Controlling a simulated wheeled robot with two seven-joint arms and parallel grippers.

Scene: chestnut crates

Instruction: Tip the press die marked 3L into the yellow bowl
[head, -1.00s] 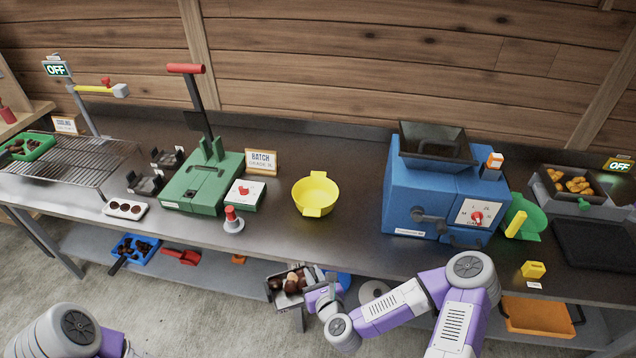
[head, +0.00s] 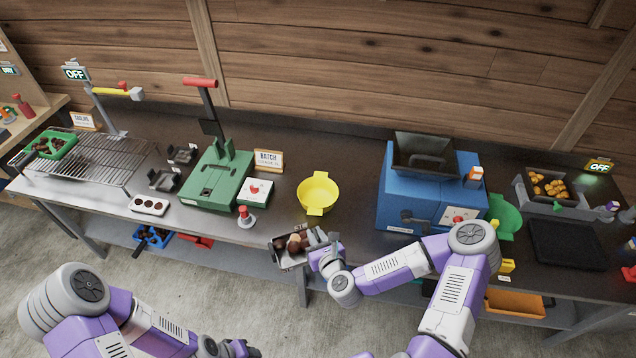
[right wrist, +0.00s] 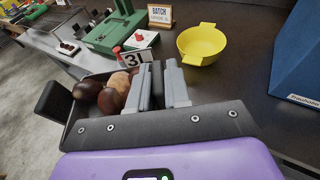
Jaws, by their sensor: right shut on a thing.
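The press die (head: 291,263) is a grey metal box holding brown chestnuts, with a small tag on its far side. In the right wrist view the tag (right wrist: 134,60) reads like 3L. My right gripper (head: 318,248) is shut on the die at its right side and holds it in front of the bench edge, roughly level. The gripper's fingers (right wrist: 164,84) show in the right wrist view. The yellow bowl (head: 318,192) stands on the bench just beyond the die, to its right; its inside looks empty. My left gripper (head: 240,348) is low at the bottom edge, its jaws unclear.
A green press (head: 215,180) with a red-topped lever and a red-handled stamp (head: 245,216) stand left of the bowl. A blue machine (head: 405,185) with a black hopper stands to its right. The bench between bowl and blue machine is clear.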

